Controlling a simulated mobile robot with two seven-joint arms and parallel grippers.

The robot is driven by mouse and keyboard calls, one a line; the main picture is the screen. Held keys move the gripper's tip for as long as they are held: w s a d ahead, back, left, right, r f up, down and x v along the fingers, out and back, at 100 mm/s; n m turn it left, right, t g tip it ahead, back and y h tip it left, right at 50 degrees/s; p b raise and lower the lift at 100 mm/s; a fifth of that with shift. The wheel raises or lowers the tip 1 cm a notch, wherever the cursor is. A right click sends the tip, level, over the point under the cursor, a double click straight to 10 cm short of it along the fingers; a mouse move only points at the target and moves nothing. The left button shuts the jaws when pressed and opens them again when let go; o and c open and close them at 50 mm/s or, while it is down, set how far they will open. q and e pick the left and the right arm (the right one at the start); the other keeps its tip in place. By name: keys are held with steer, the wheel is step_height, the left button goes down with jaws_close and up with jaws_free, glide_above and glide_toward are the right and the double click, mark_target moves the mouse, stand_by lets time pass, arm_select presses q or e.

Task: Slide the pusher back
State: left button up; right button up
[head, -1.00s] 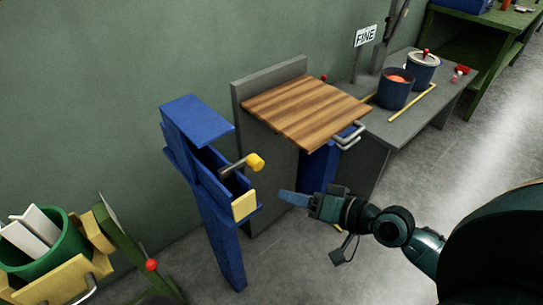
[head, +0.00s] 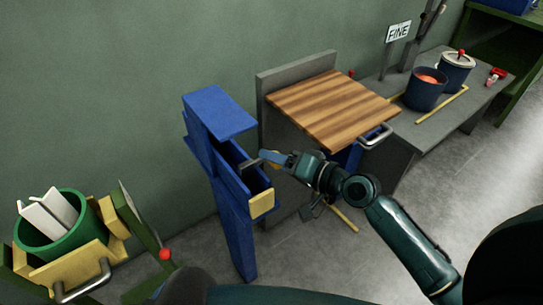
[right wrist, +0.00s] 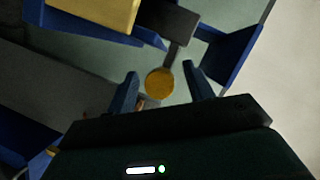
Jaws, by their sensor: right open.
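The pusher is a grey bar (head: 250,163) with a round yellow knob, set in a blue trough (head: 232,178) on a tall blue stand. In the right wrist view the knob (right wrist: 160,82) shows between the two blue fingers, with the grey bar (right wrist: 180,50) behind it. My right gripper (head: 268,157) is open at the knob, one finger on each side. I cannot tell whether either finger touches it. In the head view the gripper hides most of the knob. My left gripper is not in view.
A yellow block (head: 261,203) caps the trough's near end. A wood-topped grey stand (head: 330,105) is close on the right, with a metal handle (head: 376,137). A green bin (head: 70,238) with white pieces stands at lower left. The wall is close behind.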

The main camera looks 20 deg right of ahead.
steer(key=shift+x, duration=0.85)
steer(key=shift+c, duration=0.2)
steer(key=shift+f, duration=0.2)
jaws_close()
